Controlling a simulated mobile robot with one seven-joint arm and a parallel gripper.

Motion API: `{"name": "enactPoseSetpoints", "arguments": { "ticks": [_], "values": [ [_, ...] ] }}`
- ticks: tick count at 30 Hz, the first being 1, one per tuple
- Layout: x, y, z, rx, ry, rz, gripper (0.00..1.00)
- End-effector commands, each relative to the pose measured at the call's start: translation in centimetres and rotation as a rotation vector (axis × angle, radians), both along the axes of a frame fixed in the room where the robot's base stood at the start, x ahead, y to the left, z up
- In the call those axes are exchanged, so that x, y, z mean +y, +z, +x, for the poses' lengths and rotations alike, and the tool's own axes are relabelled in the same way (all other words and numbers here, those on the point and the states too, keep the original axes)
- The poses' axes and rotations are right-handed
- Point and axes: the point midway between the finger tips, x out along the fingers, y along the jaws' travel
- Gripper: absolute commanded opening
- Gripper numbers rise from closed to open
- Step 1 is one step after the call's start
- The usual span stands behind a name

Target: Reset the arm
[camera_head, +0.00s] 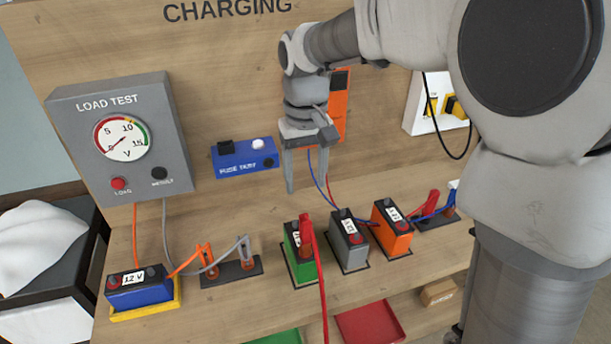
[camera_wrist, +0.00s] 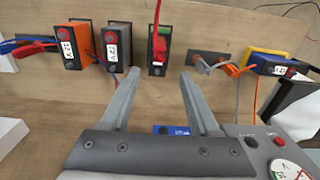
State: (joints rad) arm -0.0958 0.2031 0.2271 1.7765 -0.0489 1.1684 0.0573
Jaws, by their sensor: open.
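My gripper (camera_head: 307,186) hangs pointing down in front of the wooden back board, above the bench top and a little behind the green battery. Its two fingers are spread with nothing between them. In the wrist view the open fingers of my gripper (camera_wrist: 160,76) show empty, reaching toward the row of batteries and touching none of them. The upper part of my arm covers the right of the head view.
A green battery (camera_head: 291,251) with a red cable, a grey battery (camera_head: 348,250) and an orange battery (camera_head: 390,236) stand in a row. A blue battery (camera_head: 138,294) sits on a yellow base. The load tester (camera_head: 80,115) and blue fuse box (camera_head: 243,161) are on the board.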

Motion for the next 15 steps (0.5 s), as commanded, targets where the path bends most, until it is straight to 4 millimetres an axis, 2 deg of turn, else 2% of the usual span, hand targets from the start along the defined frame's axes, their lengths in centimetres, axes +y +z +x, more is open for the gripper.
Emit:
{"name": "enactPoseSetpoints", "arguments": {
  "ticks": [10, 15],
  "values": [
    [-0.1, 0.0, 0.0, -0.002, -0.001, 0.000, 0.62],
    [-1.4, 1.4, -1.3, -0.045, -0.021, -0.004, 0.62]
  ]
}}
